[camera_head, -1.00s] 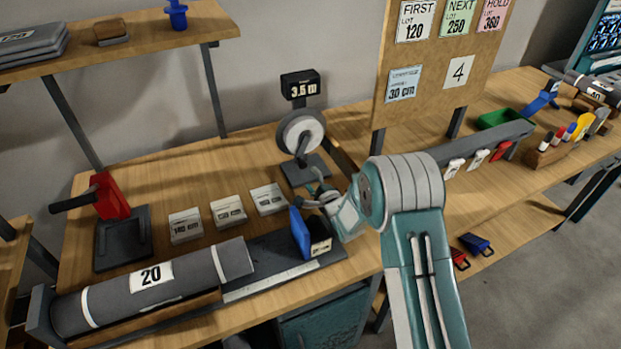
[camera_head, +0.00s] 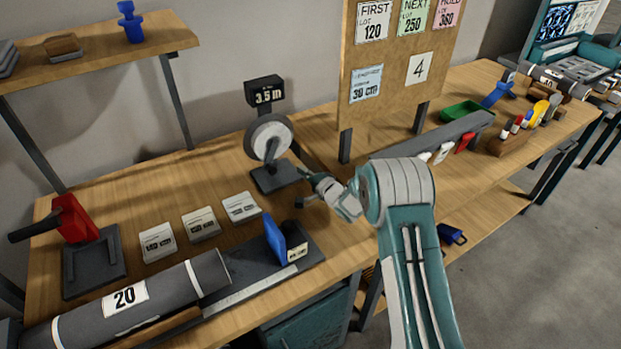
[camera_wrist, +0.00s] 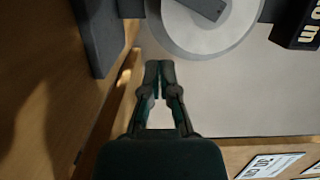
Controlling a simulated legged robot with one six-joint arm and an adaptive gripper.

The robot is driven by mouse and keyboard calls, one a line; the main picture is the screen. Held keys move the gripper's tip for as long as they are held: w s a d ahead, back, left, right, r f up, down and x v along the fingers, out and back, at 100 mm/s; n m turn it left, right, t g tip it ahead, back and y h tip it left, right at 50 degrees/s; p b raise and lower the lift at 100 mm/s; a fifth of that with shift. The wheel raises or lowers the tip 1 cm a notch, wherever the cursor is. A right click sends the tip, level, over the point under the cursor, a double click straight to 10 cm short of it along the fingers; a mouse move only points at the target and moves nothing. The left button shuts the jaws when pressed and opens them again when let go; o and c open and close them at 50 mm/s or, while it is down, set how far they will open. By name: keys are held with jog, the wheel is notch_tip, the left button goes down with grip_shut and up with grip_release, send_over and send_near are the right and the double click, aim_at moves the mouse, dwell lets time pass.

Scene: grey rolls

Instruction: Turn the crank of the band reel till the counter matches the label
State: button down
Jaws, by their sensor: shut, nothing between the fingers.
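The band reel (camera_head: 268,137) stands upright on a dark base at the back of the bench, with a dark crank (camera_head: 273,150) on its face. Its counter (camera_head: 264,94) reads 3.5 m. In the wrist view, the pale disc of the reel (camera_wrist: 185,42) fills the top, with part of the crank (camera_wrist: 208,6) and the counter (camera_wrist: 302,25) cut off by the edge. My gripper (camera_head: 305,187) is right of and in front of the reel. In the wrist view my gripper (camera_wrist: 158,66) is shut and empty, its tips below the disc in the picture and apart from the crank.
Three small label cards (camera_head: 200,224) lie left of my gripper. A blue upright stop (camera_head: 274,238) stands on the dark measuring rail, near a grey roll marked 20 (camera_head: 150,296). A notice board (camera_head: 393,60) rises behind my arm. Bare wood lies left of the reel.

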aim_at(276, 170)
jog(key=x, duration=0.3)
jog(key=shift+a, duration=0.25)
jog(key=shift+s+a+f, duration=0.1)
jog(key=shift+s+a, duration=0.4)
jog(key=shift+a, duration=0.2)
jog(key=shift+s+a, duration=0.45)
jog(key=shift+a, duration=0.3)
jog(key=shift+s+a+m, duration=0.4)
jog(key=shift+a+m, duration=0.15)
jog(key=shift+m, duration=0.55)
jog(key=shift+s+a, duration=0.15)
jog(key=shift+a, duration=0.1)
